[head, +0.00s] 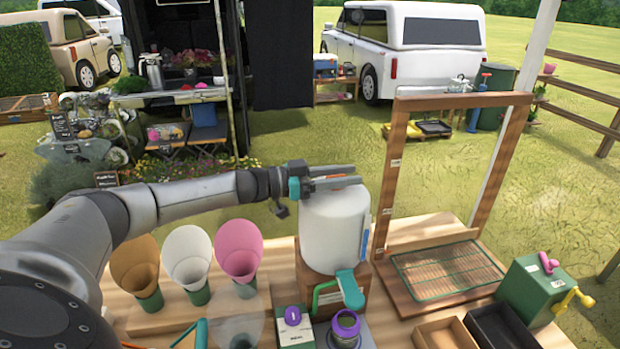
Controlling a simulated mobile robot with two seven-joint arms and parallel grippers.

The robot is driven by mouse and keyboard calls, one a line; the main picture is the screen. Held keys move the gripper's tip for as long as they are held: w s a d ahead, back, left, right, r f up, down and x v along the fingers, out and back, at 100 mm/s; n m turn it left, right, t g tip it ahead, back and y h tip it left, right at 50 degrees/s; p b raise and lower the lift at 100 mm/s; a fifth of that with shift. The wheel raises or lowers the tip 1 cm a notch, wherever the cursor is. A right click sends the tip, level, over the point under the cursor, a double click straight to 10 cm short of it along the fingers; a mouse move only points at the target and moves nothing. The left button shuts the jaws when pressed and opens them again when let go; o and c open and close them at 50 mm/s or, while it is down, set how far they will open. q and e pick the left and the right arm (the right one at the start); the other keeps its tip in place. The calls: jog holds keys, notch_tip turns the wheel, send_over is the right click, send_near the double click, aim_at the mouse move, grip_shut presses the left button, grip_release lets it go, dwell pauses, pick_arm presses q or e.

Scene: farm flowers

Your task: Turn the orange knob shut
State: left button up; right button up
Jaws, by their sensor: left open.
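A white cylindrical tank (334,228) stands on a brown wooden block (318,282) at the middle of the table. A small orange part (338,178) shows at the tank's top, mostly hidden by my gripper; I take it to be the orange knob. My left gripper (348,175) reaches in from the left over the tank's top. Its two fingers point right and are apart, one on the far side and one on the near side of the orange part. I cannot tell whether they touch it. My right gripper is out of view.
A teal tap (350,290) sits at the block's front. A purple knob (293,315) and a purple-rimmed jar (346,324) are in front. Brown, white and pink cones (239,250) stand left. A wooden frame (392,180) and a green box (535,290) with cranks stand right.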

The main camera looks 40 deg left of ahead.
pick_arm(q)
jog(key=b+v, duration=0.1)
jog(key=v, duration=1.3)
jog(key=shift+b, duration=0.3)
